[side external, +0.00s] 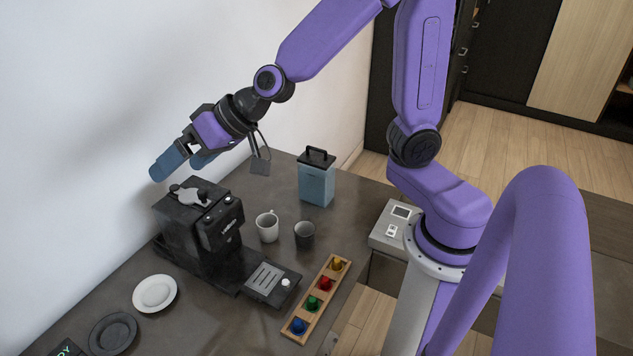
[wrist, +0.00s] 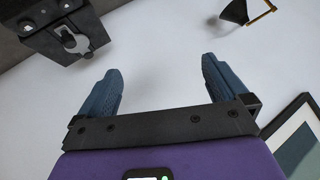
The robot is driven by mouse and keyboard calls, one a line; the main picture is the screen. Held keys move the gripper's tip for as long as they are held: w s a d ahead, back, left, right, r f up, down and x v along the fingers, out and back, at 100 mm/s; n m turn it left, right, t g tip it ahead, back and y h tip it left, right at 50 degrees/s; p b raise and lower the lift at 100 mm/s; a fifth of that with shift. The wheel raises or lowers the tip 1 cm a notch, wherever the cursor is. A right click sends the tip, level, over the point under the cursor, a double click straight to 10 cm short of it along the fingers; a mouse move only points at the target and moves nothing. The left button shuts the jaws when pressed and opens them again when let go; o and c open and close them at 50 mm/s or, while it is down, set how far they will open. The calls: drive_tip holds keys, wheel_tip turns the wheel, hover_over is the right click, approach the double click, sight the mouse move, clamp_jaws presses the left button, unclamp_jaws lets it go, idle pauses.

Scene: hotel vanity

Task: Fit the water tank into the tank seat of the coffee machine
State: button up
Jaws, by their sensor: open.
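The water tank (side external: 317,186) is a blue box with a black lid and a black handle on top. It stands upright on the counter, to the right of and behind the coffee machine. The black coffee machine (side external: 205,238) stands near the wall, with a grey lever-like part on top. It also shows at the top left of the wrist view (wrist: 50,42). I cannot make out the tank seat for certain. My gripper (side external: 184,160) is open and empty above the machine, away from the tank. In the wrist view its blue fingers (wrist: 163,72) are wide apart with only wall between them.
A white mug (side external: 267,227) and a dark mug (side external: 304,235) stand between tank and machine. A wooden rack (side external: 316,300) of coloured capsules lies in front. Two plates, one white (side external: 154,293), lie at left. A frame (wrist: 298,140) hangs near my gripper.

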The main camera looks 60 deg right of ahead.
sight(319, 154)
drive_tip(key=w+d+f+m+t+h, duration=0.1)
drive_tip(key=w+d+m+t+h, duration=0.1)
drive_tip(key=w+d+m+h, duration=0.55)
drive_tip(key=w+d+f+m+t+h, duration=0.1)
drive_tip(key=w+d+m+h, duration=0.3)
drive_tip(key=d, duration=0.7)
drive_tip(key=s+d+r+m+g+h, duration=0.2)
drive_tip(key=s+d+m+g+h, duration=0.5)
drive_tip(key=s+d+g+h, duration=0.7)
wheel_tip(319, 154, down, 23)
drive_tip(key=w+t+y, duration=0.1)
drive_tip(key=t+y, duration=0.1)
drive_tip(key=shift+h, duration=0.25)
drive_tip(key=shift+w+d+r, duration=0.1)
drive_tip(key=shift+w+d, duration=0.05)
drive_tip(key=shift+d, duration=2.95)
drive_tip(key=shift+w+d, duration=0.1)
drive_tip(key=shift+d, duration=3)
drive_tip(key=c, duration=1.8)
clamp_jaws()
drive_tip(key=shift+r, duration=0.15)
